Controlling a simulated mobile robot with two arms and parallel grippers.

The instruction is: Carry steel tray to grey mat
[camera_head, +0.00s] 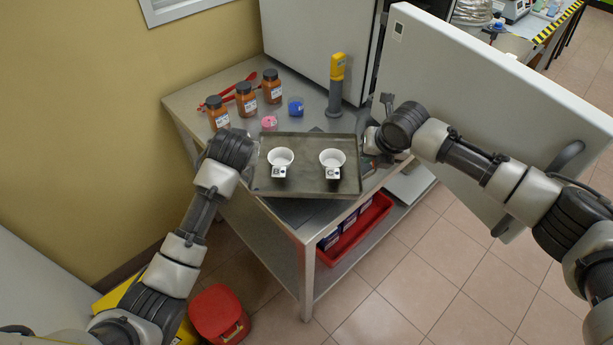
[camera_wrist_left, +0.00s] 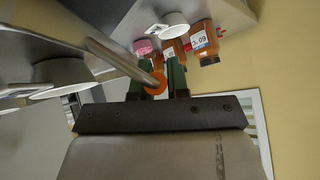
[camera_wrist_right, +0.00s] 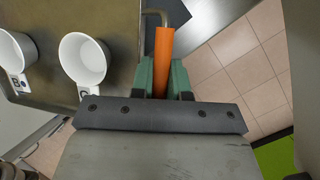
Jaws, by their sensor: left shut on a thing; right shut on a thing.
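The steel tray (camera_head: 306,181) is in the middle of the head view, apparently level, over the steel table. Two white cups stand upright on it, cup B (camera_head: 281,157) and cup C (camera_head: 332,158). My left gripper (camera_head: 247,172) is at the tray's left edge, and in the left wrist view its fingers (camera_wrist_left: 160,82) close on an orange-sleeved handle. My right gripper (camera_head: 369,146) is at the right edge, its fingers (camera_wrist_right: 162,80) shut on the other orange-sleeved handle (camera_wrist_right: 163,58). A dark grey patch (camera_head: 297,212) shows below the tray's front edge; I cannot tell whether it is the mat.
Brown bottles (camera_head: 246,99), a blue cup (camera_head: 296,106), a pink item (camera_head: 269,122) and a yellow-grey device (camera_head: 336,85) stand behind the tray. An open cabinet door (camera_head: 490,100) is close to my right arm. A red bin (camera_head: 218,313) stands on the floor.

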